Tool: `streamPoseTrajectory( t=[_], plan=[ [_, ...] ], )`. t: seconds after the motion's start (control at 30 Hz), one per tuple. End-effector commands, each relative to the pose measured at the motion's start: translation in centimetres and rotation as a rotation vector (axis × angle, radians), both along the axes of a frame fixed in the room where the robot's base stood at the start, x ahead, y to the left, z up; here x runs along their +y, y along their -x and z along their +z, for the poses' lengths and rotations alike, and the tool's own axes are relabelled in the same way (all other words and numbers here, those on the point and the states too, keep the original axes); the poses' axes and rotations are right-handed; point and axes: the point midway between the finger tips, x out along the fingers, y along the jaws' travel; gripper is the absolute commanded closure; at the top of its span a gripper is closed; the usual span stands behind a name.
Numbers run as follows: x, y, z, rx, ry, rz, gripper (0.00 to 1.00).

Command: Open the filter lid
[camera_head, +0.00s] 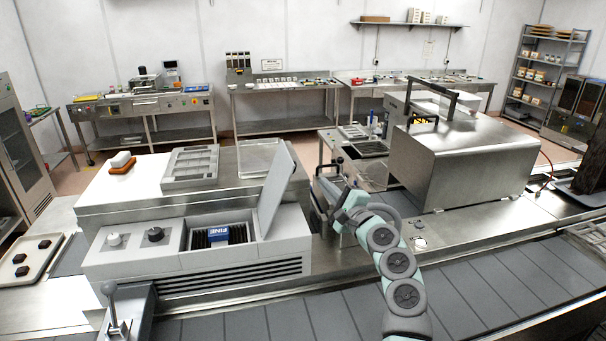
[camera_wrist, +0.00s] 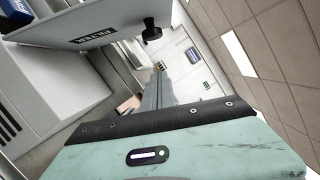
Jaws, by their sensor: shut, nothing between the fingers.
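The filter lid (camera_head: 275,190) is a grey panel that stands raised, leaning to the right, at the right side of an open compartment in the grey machine housing. In the wrist view the lid (camera_wrist: 55,28) shows its FILTER label and a black knob (camera_wrist: 152,30). A blue block marked FINE (camera_head: 218,234) lies in the compartment among dark slats; a blue corner also shows in the wrist view (camera_wrist: 14,12). My gripper (camera_head: 325,190) is to the right of the lid, apart from it. In the wrist view its fingers (camera_wrist: 159,75) are together and empty, clear of the knob.
Two knobs (camera_head: 134,237) sit on the housing left of the compartment, with a lever (camera_head: 113,305) in front. A grey conveyor (camera_head: 320,315) runs along the front. A large steel hood (camera_head: 465,160) stands to the right of my arm. A tray (camera_head: 190,165) lies behind the housing.

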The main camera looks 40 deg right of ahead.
Motion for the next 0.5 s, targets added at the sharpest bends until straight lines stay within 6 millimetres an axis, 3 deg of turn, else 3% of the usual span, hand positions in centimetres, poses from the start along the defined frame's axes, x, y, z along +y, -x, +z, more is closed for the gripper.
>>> streamPoseTrajectory(
  t=[0.5],
  plan=[
    [-0.8,-4.9,0.4,0.002,0.003,-0.001,1.0]
  ],
)
